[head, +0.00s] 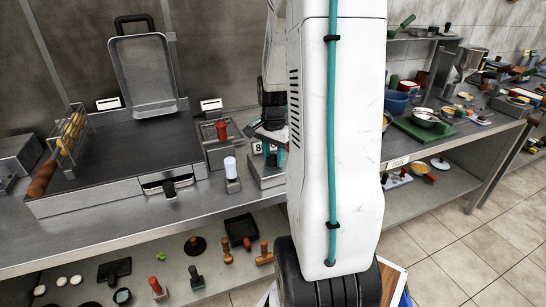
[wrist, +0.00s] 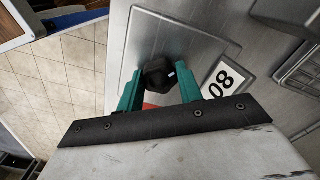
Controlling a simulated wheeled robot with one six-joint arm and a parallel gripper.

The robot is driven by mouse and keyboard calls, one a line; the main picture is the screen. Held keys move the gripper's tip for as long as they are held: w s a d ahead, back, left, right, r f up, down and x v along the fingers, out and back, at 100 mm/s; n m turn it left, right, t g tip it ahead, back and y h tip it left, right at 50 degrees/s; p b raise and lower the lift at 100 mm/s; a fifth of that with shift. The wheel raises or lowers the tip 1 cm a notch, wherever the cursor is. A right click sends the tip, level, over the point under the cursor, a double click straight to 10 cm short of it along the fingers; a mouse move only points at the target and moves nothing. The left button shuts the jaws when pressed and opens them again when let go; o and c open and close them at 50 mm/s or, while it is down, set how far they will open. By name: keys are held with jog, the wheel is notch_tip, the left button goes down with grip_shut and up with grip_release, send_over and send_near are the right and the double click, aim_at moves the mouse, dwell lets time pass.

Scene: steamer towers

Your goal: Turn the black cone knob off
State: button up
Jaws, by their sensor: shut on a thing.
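The black cone knob (wrist: 158,77) shows in the wrist view as a dark, faceted knob with a small white mark. It sits on a grey metal unit (wrist: 190,45). My gripper (wrist: 160,73) has its teal fingers on both sides of the knob and is shut on it. A bit of orange-red shows just behind the knob, mostly hidden. In the head view my gripper (head: 275,152) is over the small metal unit (head: 266,177) on the counter, and my white arm hides much of it. The knob cannot be made out there.
A number plate (wrist: 220,79) stands beside the knob. A lower shelf holds several tools.

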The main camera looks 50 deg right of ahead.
jog(key=n, duration=0.3)
jog(key=shift+n, duration=0.4)
jog(key=shift+n, duration=0.3)
jog(key=n, duration=0.4)
jog(key=shift+f, duration=0.1)
jog(key=shift+s+a+n, duration=0.1)
jog(key=shift+n, duration=1.1)
